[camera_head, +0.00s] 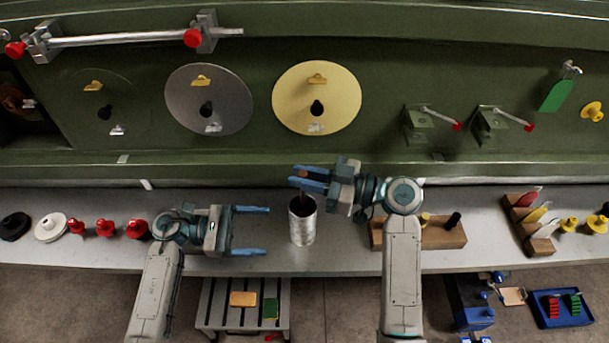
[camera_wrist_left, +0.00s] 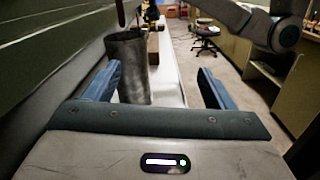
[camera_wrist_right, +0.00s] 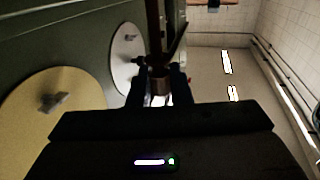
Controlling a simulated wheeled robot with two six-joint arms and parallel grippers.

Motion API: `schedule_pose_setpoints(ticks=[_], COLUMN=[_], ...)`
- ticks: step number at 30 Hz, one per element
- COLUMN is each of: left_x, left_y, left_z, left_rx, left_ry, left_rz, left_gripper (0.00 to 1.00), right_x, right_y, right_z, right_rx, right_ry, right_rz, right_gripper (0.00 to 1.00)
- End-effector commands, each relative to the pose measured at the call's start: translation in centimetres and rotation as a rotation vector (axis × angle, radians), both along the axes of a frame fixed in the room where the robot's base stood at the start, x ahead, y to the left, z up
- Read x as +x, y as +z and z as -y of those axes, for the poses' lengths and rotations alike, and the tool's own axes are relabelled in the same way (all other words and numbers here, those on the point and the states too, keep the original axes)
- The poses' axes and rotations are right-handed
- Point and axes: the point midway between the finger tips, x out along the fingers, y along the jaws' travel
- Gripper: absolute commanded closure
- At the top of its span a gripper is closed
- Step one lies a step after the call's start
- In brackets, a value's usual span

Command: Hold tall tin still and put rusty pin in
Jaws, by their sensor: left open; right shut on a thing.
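The tall tin (camera_head: 302,228) is a grey metal cylinder standing upright on the bench, open at the top. My left gripper (camera_head: 267,231) is open just left of it, fingers pointing at it. In the left wrist view the tin (camera_wrist_left: 130,70) stands ahead, nearer the left finger, with no clear contact. My right gripper (camera_head: 295,176) is shut on the rusty pin (camera_head: 303,193), above the tin's mouth. In the left wrist view the pin (camera_wrist_left: 121,14) hangs down over the tin's rim; its lower end looks just above the mouth. The right wrist view shows the pin (camera_wrist_right: 159,84) between the fingertips.
A wooden block (camera_head: 445,236) with knobs stands right of the tin, behind my right arm. Red knobs (camera_head: 105,228) and a white disc (camera_head: 50,227) lie on the bench at left. The green fuselage wall (camera_head: 250,160) rises behind. The bench's front edge is close.

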Motion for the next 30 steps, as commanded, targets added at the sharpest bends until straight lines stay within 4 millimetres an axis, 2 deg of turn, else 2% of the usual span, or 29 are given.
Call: schedule_pose_setpoints(ticks=[3, 9, 17, 30], left_x=[2.4, 4.7, 5.1, 5.1], left_y=[-2.1, -4.4, -5.3, -7.0], left_z=[0.1, 0.0, 1.2, 7.2], left_rx=[0.147, 0.288, 0.318, 0.315], left_ry=[0.010, 0.029, 0.035, 0.034], left_rz=[-0.050, -0.122, -0.141, -0.140], left_gripper=[0.23, 0.23, 0.23, 0.23], right_x=[0.0, 0.0, 0.0, 0.0], right_y=[0.0, 0.0, 0.0, 0.0], right_z=[0.0, 0.0, 0.0, 0.0], right_rx=[0.000, 0.000, 0.000, 0.000], right_ry=[0.000, 0.000, 0.000, 0.000], right_rz=[0.000, 0.000, 0.000, 0.000], right_gripper=[1.00, 1.00, 1.00, 1.00])
